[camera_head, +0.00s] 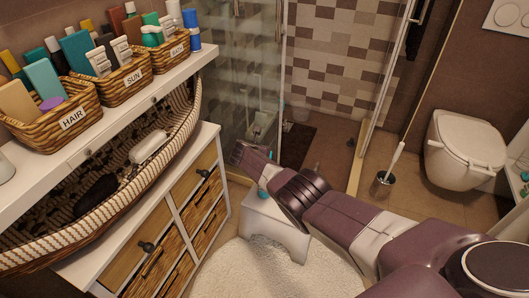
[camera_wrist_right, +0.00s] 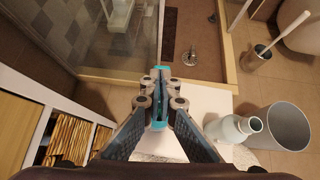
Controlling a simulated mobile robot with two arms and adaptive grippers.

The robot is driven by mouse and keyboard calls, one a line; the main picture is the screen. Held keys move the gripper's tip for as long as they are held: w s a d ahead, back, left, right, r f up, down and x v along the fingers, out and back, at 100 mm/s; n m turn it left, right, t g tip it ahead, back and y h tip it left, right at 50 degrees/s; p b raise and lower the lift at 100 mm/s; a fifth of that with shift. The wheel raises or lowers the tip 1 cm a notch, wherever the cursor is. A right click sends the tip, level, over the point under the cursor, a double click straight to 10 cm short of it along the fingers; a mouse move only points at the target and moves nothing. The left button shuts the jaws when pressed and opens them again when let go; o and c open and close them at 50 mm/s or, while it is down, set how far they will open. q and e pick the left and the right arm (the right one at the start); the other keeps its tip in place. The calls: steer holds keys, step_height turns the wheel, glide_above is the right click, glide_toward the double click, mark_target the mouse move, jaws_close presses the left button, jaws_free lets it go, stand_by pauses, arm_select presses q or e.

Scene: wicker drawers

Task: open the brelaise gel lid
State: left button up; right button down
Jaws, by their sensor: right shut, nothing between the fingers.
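A teal item, likely the gel, stands on a white stool (camera_head: 285,228); in the head view its teal part (camera_head: 263,193) shows just below my right gripper (camera_head: 246,158). In the right wrist view, teal parts (camera_wrist_right: 158,122) show between and beyond the fingers of my right gripper (camera_wrist_right: 160,86). The fingers are together with nothing held between them, over or right beside the teal item. They hide most of it, so I cannot tell its label, whether its lid is open, or whether they touch it. My left gripper is not in view.
A white bottle (camera_wrist_right: 234,129) and a grey bin (camera_wrist_right: 288,126) stand right of the stool. A white cabinet with wicker drawers (camera_head: 190,205) is at the left, below a shelf of labelled baskets (camera_head: 75,118). The glass shower wall (camera_head: 240,75) is behind. A toilet (camera_head: 465,148) is at the right.

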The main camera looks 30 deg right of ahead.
steer(key=shift+s+a+r, duration=0.1)
steer(key=shift+a, duration=0.05)
steer(key=v, duration=1.1)
steer(key=shift+s+r, duration=0.2)
steer(key=shift+s, duration=0.05)
